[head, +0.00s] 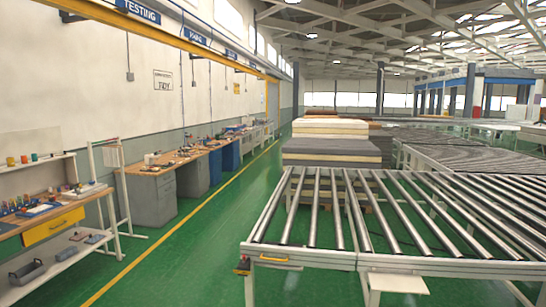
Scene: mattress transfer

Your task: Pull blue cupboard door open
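A blue cupboard front (215,168) shows small and far off under the long wooden workbench by the left wall. More blue cupboard fronts (231,156) sit just behind it along the same bench. Whether any blue door stands open or shut is too small to tell, and I cannot make out a handle. Neither my left nor my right gripper is in view.
A roller conveyor (253,255) fills the right foreground. Stacked mattresses (331,147) stand behind it. Grey drawer cabinets (152,201) and a workbench with a yellow drawer (53,226) line the left. A green floor aisle (200,250) lies clear between bench and conveyor.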

